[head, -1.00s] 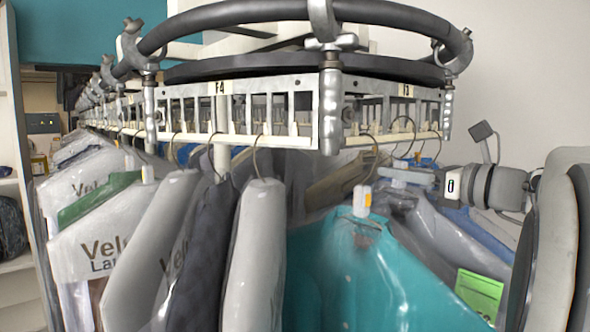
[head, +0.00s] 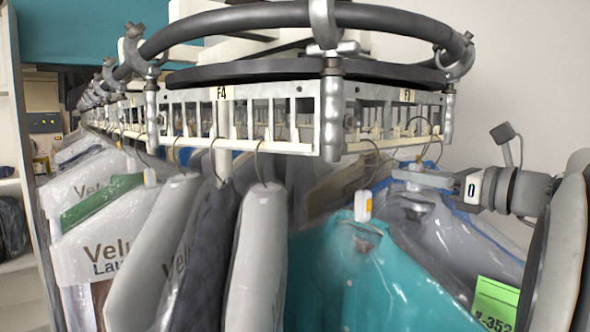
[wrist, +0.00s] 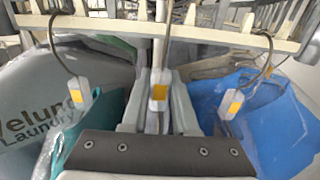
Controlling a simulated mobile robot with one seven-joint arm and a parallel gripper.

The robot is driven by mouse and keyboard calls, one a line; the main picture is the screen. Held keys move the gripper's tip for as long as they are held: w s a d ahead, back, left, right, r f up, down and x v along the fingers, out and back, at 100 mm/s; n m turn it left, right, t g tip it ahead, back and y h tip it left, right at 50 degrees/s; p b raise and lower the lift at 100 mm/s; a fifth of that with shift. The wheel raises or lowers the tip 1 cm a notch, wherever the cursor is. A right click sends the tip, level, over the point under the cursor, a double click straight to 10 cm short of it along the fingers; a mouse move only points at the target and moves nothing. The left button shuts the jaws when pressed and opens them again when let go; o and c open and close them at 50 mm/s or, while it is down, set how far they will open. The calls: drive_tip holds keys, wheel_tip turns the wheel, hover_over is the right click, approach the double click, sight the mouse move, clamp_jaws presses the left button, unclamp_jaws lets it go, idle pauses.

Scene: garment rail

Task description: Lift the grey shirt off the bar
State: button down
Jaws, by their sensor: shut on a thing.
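The grey shirt (head: 435,235) hangs in clear plastic at the right of the head view, just behind a teal garment. My gripper (head: 415,172) reaches in from the right at the top of this shirt. In the wrist view my gripper (wrist: 158,85) is shut on the shirt's hanger, around its orange-and-white tag (wrist: 158,92). The hanger's wire hook rises from between the fingers to the slotted bar (wrist: 215,35). I cannot tell whether the hook still rests on the bar. Most of the shirt is hidden below my gripper in the wrist view.
The teal garment (head: 380,270) hangs close in front, its hanger left of my gripper in the wrist view. A blue garment (wrist: 255,115) hangs close to the right there. Several bagged garments (head: 110,240) crowd the rail to the left. A curved dark rail (head: 240,14) runs above the bar (head: 240,145).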

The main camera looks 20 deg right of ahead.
sight(437, 200)
drive_tip(key=shift+p+v, duration=0.3)
drive_tip(key=shift+v, duration=1.9)
drive_tip(key=shift+p+v, duration=1.3)
drive_tip(key=shift+v, duration=4.7)
